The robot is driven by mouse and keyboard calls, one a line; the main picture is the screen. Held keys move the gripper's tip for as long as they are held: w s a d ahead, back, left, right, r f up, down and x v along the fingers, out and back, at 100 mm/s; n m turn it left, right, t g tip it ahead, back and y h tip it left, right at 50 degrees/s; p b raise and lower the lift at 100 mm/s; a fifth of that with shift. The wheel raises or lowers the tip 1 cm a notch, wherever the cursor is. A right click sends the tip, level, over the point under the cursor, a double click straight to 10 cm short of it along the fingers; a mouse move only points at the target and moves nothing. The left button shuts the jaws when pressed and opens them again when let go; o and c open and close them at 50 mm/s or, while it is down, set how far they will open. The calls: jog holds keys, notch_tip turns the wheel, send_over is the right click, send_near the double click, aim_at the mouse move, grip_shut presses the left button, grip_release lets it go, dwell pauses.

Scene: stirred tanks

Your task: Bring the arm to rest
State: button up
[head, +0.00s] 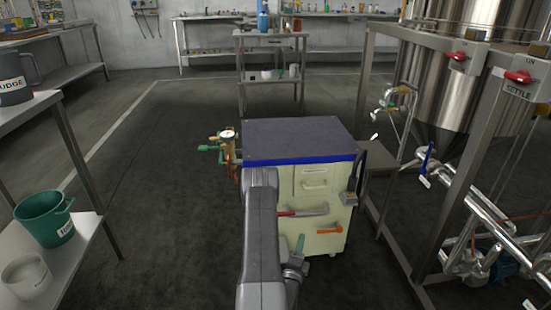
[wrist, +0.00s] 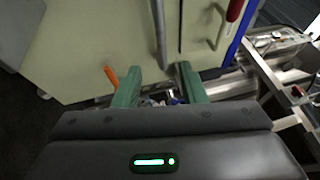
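My arm reaches up the middle of the head view, its long dark grey link in front of a cream cabinet (head: 325,185). My gripper (head: 300,243) is at the lower middle, right of that link, and only partly visible. One green finger shows there, near the cabinet's lower front. In the wrist view my gripper (wrist: 158,80) has its two green fingers apart, with a clear gap and nothing held. The cabinet's cream panel (wrist: 95,45) fills the upper left of that view. I cannot tell whether the fingers touch it.
An orange handle (head: 329,230) and a red-ended bar (head: 302,211) are on the cabinet front. A metal frame with pipes (head: 480,205) and a steel tank (head: 455,95) stand right. A bench at left holds a green bucket (head: 46,221). Floor (head: 165,200) is clear between bench and cabinet.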

aim_at(308, 214)
jog(key=b+x, duration=0.3)
jog(key=x, duration=1.1)
jog(key=shift+a, duration=0.1)
jog(key=shift+r, duration=0.1)
